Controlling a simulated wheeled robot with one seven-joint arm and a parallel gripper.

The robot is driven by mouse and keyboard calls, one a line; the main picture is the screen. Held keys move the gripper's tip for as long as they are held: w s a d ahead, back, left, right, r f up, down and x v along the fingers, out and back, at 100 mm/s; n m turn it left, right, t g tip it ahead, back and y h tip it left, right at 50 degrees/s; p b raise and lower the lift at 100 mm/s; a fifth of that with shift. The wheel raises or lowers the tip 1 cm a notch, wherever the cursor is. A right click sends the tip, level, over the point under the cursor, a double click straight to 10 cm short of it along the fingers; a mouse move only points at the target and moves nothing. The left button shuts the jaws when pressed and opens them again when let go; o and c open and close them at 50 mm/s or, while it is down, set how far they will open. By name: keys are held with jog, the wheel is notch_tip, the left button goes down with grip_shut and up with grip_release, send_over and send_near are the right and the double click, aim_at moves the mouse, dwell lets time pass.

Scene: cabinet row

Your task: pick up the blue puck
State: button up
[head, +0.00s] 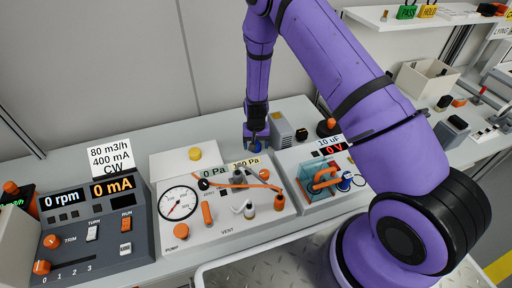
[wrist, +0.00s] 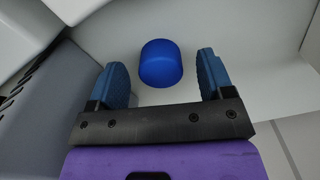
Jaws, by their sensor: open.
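The blue puck (wrist: 161,63) is a short, smooth blue cylinder on a pale surface in the wrist view. My gripper (wrist: 162,76) is open, with one blue finger on each side of the puck. There is a clear gap between the puck and each finger. In the head view my gripper (head: 255,146) points down behind the panels, between the white panel and a grey vented box. There I cannot tell the puck apart from the blue fingers.
A grey vented box (head: 281,130) stands close to the right of my gripper. The gauge panel (head: 225,215) with cables and a 10 uF panel (head: 300,165) stand in front. A white box with a yellow button (head: 195,154) is to the left.

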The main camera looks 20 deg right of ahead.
jog(key=shift+f, duration=0.6)
jog(key=c, duration=1)
jog(key=shift+r, duration=0.1)
